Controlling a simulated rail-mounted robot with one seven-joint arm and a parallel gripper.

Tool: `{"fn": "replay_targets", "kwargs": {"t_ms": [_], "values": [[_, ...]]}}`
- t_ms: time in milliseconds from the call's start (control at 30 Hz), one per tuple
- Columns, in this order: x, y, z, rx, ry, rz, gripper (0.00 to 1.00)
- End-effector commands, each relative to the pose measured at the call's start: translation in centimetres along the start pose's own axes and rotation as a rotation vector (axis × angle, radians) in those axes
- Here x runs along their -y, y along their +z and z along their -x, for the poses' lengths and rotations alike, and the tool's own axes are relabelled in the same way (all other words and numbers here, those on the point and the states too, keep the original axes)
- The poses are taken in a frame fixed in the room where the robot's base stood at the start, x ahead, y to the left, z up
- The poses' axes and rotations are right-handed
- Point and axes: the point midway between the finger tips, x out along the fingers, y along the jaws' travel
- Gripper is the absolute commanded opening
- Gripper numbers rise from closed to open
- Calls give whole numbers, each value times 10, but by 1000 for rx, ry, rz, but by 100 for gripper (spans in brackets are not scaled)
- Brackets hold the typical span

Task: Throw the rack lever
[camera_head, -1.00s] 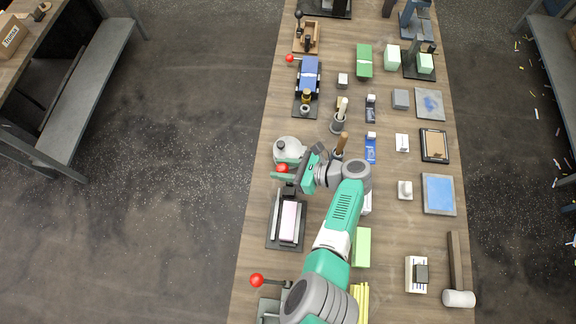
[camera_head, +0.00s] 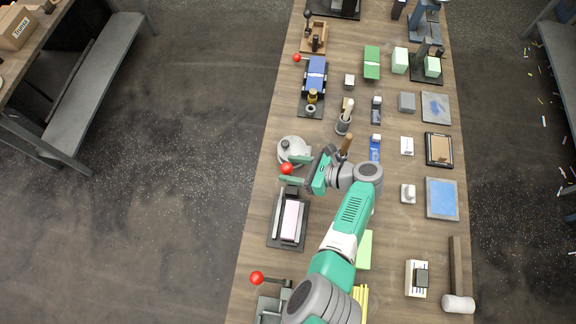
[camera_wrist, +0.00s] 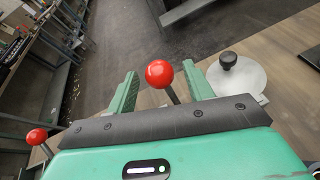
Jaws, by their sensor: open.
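A lever with a red ball knob (camera_head: 287,168) rises at the back of a black-based device (camera_head: 274,238) holding a pink block (camera_head: 291,220). I cannot tell for certain whether it is the rack lever. My gripper (camera_head: 294,170) is open, with its green fingers on either side of this knob. In the wrist view the red knob (camera_wrist: 159,74) and part of its dark stem stand between the spread fingers of my gripper (camera_wrist: 161,88), with gaps at both sides. My gripper's palm hides the lever's lower part.
Another red-knobbed lever (camera_head: 257,278) stands at the near left, and one more (camera_head: 297,57) farther back. A pale round object with a black knob (camera_head: 285,145) sits close beside my fingers. Wooden-handled tools in a holder (camera_head: 343,126) stand behind my wrist. Floor left of the table is open.

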Motion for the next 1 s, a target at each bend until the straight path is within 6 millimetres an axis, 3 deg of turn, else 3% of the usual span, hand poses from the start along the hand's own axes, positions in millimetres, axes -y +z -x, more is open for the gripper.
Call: {"fn": "replay_targets", "kwargs": {"t_ms": [100, 300, 900, 1000], "values": [[1, 0, 27, 0, -5, 0, 52], [0, 0, 56, 0, -2, -1, 52], [0, 0, 61, 0, -1, -1, 52], [7, 9, 66, -41, -26, 61, 52]]}}
